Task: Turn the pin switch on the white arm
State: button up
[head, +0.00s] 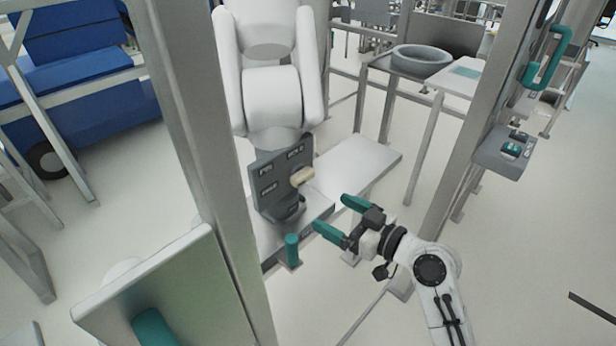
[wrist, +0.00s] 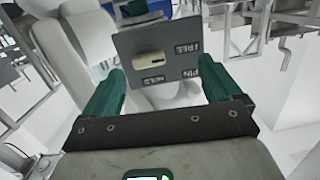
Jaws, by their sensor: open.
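The white arm (head: 272,95) stands behind a metal frame, with a dark grey switch plate (head: 268,180) at its lower end. The pin switch (head: 302,177) is a beige knob on the plate's right part. In the wrist view the switch (wrist: 150,59) lies crosswise on the plate (wrist: 185,40), near lettering that reads FREE, PIN and HOLD. My gripper (head: 333,218) has teal fingers and is open and empty, to the lower right of the switch. In the wrist view my gripper (wrist: 163,88) has its fingers apart on either side of the plate's lower part, with the switch between and beyond them.
A grey post (head: 205,150) stands left of the plate and another post (head: 475,130) stands to the right. A teal peg (head: 291,249) stands on the platform (head: 365,165) below the plate. A door panel (head: 170,290) with a teal handle is at the lower left.

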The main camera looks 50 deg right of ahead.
aim_at(307, 178)
jog(key=shift+t+h, duration=0.4)
jog(key=shift+t, duration=0.2)
jog(key=w+p, duration=0.1)
jog(key=w, duration=0.2)
jog(key=w+d+r+p, duration=0.1)
jog(key=w, duration=0.3)
jog(key=w+d+r+p, duration=0.1)
jog(key=w, duration=0.2)
jog(key=shift+w+r, duration=0.15)
jog(key=shift+w, duration=0.25)
jog(key=c, duration=1)
jog(key=shift+m, duration=0.3)
